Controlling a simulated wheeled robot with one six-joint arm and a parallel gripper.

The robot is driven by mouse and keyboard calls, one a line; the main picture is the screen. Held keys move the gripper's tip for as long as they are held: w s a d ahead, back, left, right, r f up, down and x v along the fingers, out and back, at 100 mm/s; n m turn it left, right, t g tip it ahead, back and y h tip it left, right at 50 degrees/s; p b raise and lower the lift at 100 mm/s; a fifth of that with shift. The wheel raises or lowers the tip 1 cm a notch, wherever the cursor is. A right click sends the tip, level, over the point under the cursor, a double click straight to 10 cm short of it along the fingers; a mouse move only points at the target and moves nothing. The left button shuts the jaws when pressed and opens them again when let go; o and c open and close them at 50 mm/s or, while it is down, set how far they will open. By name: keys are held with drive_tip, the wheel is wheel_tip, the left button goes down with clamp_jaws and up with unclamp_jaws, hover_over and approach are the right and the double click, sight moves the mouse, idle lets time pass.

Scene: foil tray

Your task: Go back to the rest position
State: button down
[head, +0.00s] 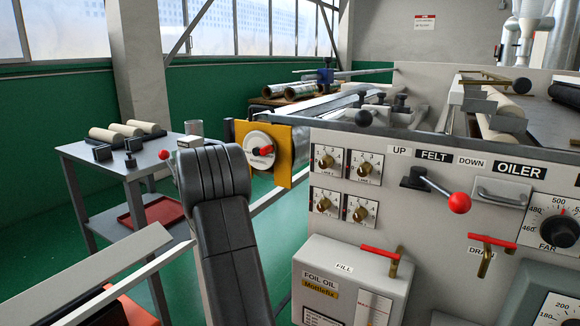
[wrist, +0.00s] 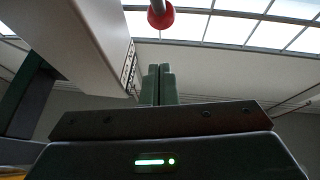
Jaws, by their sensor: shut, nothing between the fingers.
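My gripper (wrist: 158,86) shows in the wrist view with its two green-grey fingers together and nothing between them. It points up towards the ceiling. A red ball on a grey rod (wrist: 160,18) is above the fingertips in that view, with a visible gap in the picture. In the head view my dark arm stands left of the machine, and my gripper cannot be made out there. A red ball (head: 164,155) shows just left of my arm's upper end; I cannot tell whether it is the same one.
The machine's grey front panel (head: 400,215) fills the right, with a red-knobbed lever (head: 458,203) sticking out. A yellow plate (head: 299,155) juts from its left end. A grey side table (head: 88,158) with rollers stands at the left. Green floor (head: 40,235) shows between.

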drive_tip(key=s+d+r+v, duration=0.1)
drive_tip(key=r+v, duration=0.1)
drive_tip(key=v, duration=1)
drive_tip(key=shift+r+p, duration=0.25)
drive_tip(key=shift+p, duration=0.1)
drive_tip(key=shift+d, duration=0.1)
